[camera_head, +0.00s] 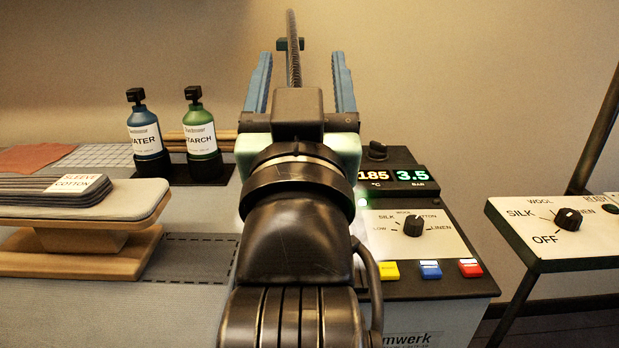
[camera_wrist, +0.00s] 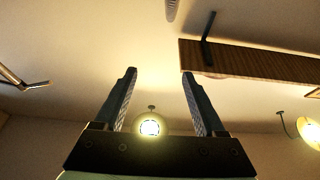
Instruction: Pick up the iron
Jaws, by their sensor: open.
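I cannot make out the iron in either view; the middle of the table is hidden behind my arm in the head view. My gripper (camera_head: 302,82) points upward, with its two blue fingers wide apart and nothing between them. In the wrist view my gripper (camera_wrist: 159,74) is also open and empty, facing the ceiling and lamps. A dark ribbed hose (camera_head: 293,50) rises behind my gripper in the head view.
A steam station (camera_head: 460,240) with lit displays stands right of my arm, with a side panel (camera_head: 550,232) beyond it. At left are a sleeve board (camera_head: 40,213), a blue water bottle (camera_head: 147,138) and a green starch bottle (camera_head: 203,138). Grey cloth (camera_head: 185,312) lies clear in front.

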